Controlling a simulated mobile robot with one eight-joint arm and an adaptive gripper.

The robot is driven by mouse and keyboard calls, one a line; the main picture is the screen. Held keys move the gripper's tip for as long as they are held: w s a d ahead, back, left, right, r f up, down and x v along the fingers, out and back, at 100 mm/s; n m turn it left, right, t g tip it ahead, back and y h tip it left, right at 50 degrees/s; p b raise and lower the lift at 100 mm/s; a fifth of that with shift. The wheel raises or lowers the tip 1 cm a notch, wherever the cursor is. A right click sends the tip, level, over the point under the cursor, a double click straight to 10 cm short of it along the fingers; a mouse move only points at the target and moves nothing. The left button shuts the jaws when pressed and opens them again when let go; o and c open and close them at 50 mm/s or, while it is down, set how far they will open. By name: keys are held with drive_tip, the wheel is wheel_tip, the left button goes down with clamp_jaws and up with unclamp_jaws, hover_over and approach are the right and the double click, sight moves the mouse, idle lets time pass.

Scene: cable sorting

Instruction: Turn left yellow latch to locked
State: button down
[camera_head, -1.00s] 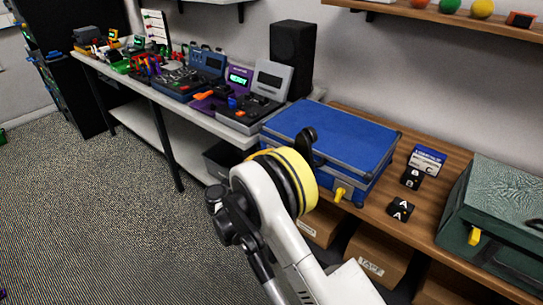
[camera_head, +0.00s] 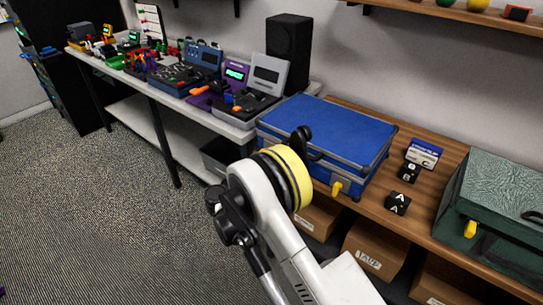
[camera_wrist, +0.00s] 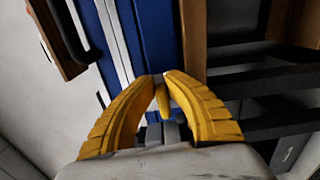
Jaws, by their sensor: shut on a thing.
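The blue case (camera_head: 330,132) lies closed on the wooden bench, with grey edges. One yellow latch (camera_head: 337,188) shows on its front, right of my arm. The front further left is hidden behind my arm in the head view. In the wrist view, the blue case front (camera_wrist: 155,35) is close ahead. My gripper (camera_wrist: 161,80) has its two yellow fingers nearly together around a small yellow latch (camera_wrist: 163,101) at that front. The latch's exact angle is hard to tell. My fingers are hidden in the head view.
A green case (camera_head: 500,195) with a yellow latch (camera_head: 470,229) stands at the right. Black lettered blocks (camera_head: 397,203) and a blue-white box (camera_head: 425,153) lie between the cases. Cardboard boxes (camera_head: 375,250) are below the bench. Open carpet lies at left.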

drive_tip(key=shift+m, duration=0.3)
drive_tip(key=c, duration=1.4)
unclamp_jaws()
drive_tip(key=v, duration=1.2)
drive_tip(key=shift+f, duration=0.1)
